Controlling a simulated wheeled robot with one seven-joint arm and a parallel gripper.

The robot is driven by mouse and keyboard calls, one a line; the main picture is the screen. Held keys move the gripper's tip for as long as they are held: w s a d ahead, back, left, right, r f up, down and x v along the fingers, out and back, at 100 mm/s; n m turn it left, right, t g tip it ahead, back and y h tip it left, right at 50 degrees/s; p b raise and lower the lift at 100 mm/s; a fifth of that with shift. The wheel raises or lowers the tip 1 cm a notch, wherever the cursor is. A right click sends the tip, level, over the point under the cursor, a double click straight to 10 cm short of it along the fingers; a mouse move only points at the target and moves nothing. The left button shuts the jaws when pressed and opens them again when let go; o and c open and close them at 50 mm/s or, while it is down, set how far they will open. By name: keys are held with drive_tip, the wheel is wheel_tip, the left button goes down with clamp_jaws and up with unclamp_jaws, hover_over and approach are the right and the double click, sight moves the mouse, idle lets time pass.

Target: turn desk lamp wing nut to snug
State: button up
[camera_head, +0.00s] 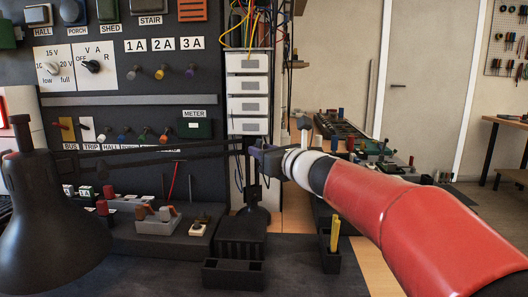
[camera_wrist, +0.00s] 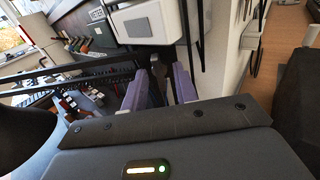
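The black desk lamp has its shade (camera_head: 55,215) at the left in the head view and its base (camera_head: 240,240) at the lower middle. Thin dark arms run from the shade to a joint beside an upright post, where my gripper (camera_head: 256,148) is. In the wrist view the lamp shade (camera_wrist: 22,130) shows at the left edge. The two purple fingers of my gripper (camera_wrist: 161,80) stand apart, with a dark piece of the lamp joint (camera_wrist: 157,65) between them. I see gaps beside it. I cannot make out the wing nut's wings clearly.
A dark wiring panel (camera_head: 130,80) with knobs and labels stands behind the lamp. A white column (camera_head: 247,95) is close behind my gripper. A grey holder (camera_head: 157,220), a black tray (camera_head: 233,275) and a cup with yellow sticks (camera_head: 335,235) stand on the desk.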

drive_tip(key=shift+s, duration=0.1)
drive_tip(key=b+v, duration=0.1)
drive_tip(key=v, duration=0.6)
drive_tip(key=shift+s+d, duration=0.25)
drive_tip(key=shift+d, duration=0.05)
